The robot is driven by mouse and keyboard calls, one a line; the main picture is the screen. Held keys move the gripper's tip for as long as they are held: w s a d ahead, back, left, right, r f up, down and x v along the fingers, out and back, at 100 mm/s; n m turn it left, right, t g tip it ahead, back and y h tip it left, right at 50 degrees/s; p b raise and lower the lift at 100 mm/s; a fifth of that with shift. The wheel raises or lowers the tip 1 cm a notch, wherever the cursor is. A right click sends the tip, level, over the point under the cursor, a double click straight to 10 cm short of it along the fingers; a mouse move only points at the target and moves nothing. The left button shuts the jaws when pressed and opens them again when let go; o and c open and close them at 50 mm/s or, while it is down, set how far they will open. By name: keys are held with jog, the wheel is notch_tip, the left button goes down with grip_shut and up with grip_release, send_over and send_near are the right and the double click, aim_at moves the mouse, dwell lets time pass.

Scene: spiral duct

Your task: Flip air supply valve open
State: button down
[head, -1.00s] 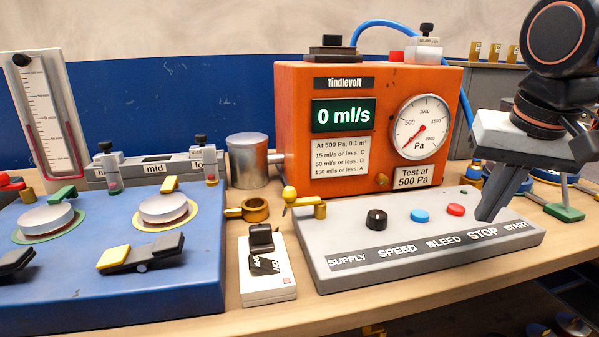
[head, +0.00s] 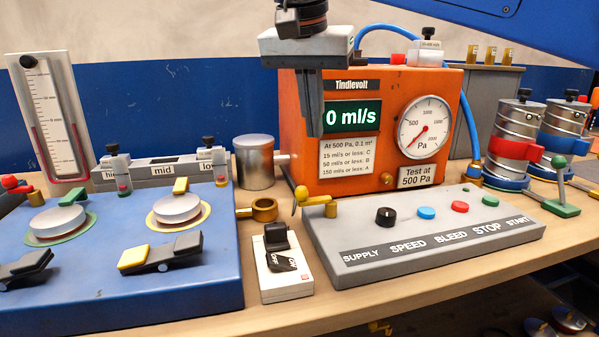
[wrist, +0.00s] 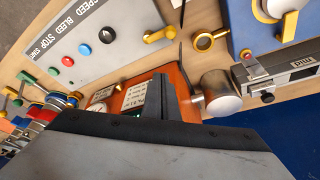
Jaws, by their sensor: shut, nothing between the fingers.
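The air supply valve (head: 316,200) is a yellow lever with a round-ended handle on the left end of the grey control panel (head: 430,240), above the SUPPLY label. In the head view its handle points to the left and up. It also shows in the wrist view (wrist: 160,36), near the top. My gripper (head: 316,134) is shut and empty. It hangs with fingers down in front of the orange Tindlevolt box (head: 285,130), above the valve and apart from it. In the wrist view my fingers hide part of the orange box.
A black knob (head: 385,216) and blue, red and green buttons sit right of the valve. A white switch box (head: 285,270), a brass ring fitting (head: 262,209) and a metal cylinder (head: 253,163) stand to its left. The blue bench (head: 100,290) lies further left.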

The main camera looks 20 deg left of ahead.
jog(key=shift+s+a+r, duration=0.1)
jog(key=shift+s+a, duration=0.05)
jog(key=shift+a, duration=0.4)
send_over(317, 201)
jog(key=w+a, duration=0.2)
jog(key=w, duration=0.3)
notch_tip(317, 201, down, 9)
jog(key=shift+a+f, duration=0.1)
jog(key=shift+s+a+f, duration=0.1)
jog(key=shift+s, duration=1.9)
